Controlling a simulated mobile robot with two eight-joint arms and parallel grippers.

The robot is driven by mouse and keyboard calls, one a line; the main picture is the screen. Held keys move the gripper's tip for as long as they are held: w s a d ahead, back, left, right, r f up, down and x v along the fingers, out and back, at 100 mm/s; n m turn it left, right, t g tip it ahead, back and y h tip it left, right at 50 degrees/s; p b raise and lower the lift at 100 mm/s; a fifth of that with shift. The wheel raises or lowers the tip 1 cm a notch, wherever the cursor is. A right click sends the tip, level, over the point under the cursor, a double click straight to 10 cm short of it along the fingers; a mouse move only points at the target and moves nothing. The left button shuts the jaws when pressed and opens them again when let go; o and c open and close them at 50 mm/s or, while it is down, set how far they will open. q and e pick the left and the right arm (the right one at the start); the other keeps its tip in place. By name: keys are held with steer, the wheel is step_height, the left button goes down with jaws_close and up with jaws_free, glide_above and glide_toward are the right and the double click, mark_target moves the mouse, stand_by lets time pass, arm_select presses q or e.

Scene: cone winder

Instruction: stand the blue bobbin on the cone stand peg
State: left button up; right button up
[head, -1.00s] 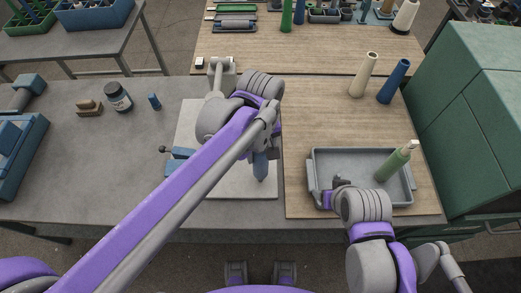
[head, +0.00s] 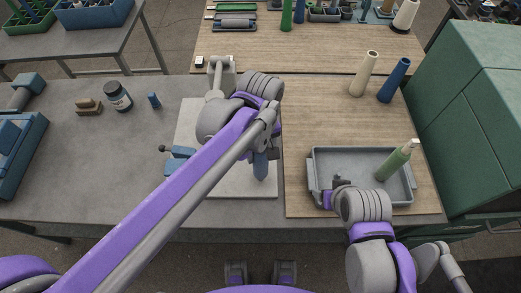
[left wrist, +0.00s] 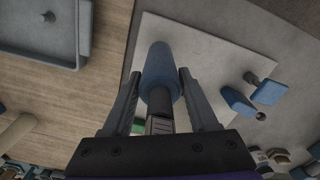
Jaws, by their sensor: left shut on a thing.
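The blue bobbin (left wrist: 158,72) is between the two fingers of my left gripper (left wrist: 159,78) in the left wrist view, and the gripper is shut on it. In the head view the bobbin (head: 261,166) points down below my left gripper (head: 260,148), over the pale board (head: 232,186). I cannot tell whether its lower end touches the board. I cannot make out the cone stand peg; my left arm hides part of the board. My right gripper (head: 338,188) is at the left end of the grey tray, and its finger opening is unclear.
A jar (head: 118,97) stands at left. Green cabinets (head: 470,120) bound the right.

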arm_select(q)
steer(key=shift+f+b, duration=0.7)
steer(key=shift+f, duration=0.55)
arm_select(e)
steer(key=shift+s+f, duration=0.2)
steer(key=shift+f, duration=0.65)
stand_by(0.8)
stand_by(0.8)
arm_select(q)
steer(key=o, duration=1.4)
steer(key=shift+c, duration=0.2)
steer(key=shift+r, duration=0.1)
arm_select(e)
steer(key=shift+r, duration=0.15)
arm_select(q)
steer(key=shift+r+p, duration=2.45)
steer(key=shift+r, duration=1.45)
arm_select(e)
step_height(320, 180, up, 6)
steer(key=w, duration=0.2)
steer(key=shift+w, duration=0.15)
steer(key=shift+r, duration=0.1)
